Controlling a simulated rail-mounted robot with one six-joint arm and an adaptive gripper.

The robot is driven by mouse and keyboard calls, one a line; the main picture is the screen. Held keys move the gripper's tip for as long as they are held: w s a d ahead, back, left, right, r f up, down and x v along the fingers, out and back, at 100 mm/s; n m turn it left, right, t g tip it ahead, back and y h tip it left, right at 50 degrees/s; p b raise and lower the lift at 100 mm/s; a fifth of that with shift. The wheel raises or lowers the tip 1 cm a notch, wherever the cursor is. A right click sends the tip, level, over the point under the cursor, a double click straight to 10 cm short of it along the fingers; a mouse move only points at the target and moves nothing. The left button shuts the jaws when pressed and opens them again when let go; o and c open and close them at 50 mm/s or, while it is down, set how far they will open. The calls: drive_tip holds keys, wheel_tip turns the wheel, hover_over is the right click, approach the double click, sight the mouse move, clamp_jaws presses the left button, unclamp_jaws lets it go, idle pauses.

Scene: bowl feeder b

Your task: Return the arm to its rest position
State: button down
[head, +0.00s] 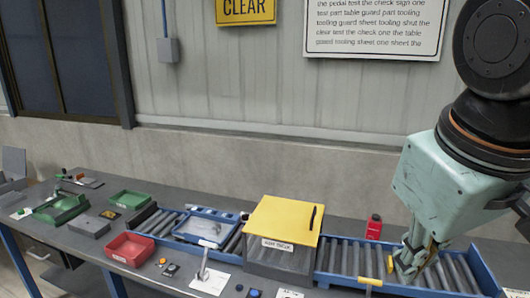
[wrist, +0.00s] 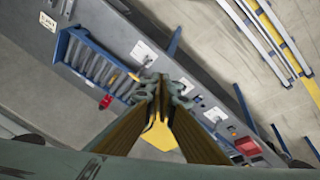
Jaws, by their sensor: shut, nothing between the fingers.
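My gripper (head: 407,268) hangs at the right of the head view, in front of the right end of the blue-framed roller conveyor (head: 478,270). Its height above the rollers is hard to tell. In the wrist view its fingers (wrist: 163,88) are together and hold nothing. The conveyor's rollers (wrist: 93,66) show to the left of the fingers there. The pale green wrist housing tilts down from the upper right of the head view.
A guard box with a yellow lid (head: 283,220) straddles the conveyor left of my gripper. A red bottle (head: 374,227) stands behind the conveyor. A blue-framed tray (head: 206,226), a red bin (head: 130,249) and a green bin (head: 130,199) lie further left. The space above the bench is open.

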drive_tip(key=s+a+f+m+y, duration=0.1)
drive_tip(key=s+f+m, duration=0.1)
drive_tip(key=s, duration=0.6)
drive_tip(key=shift+f+m+b, duration=0.2)
drive_tip(key=shift+m+b, duration=0.2)
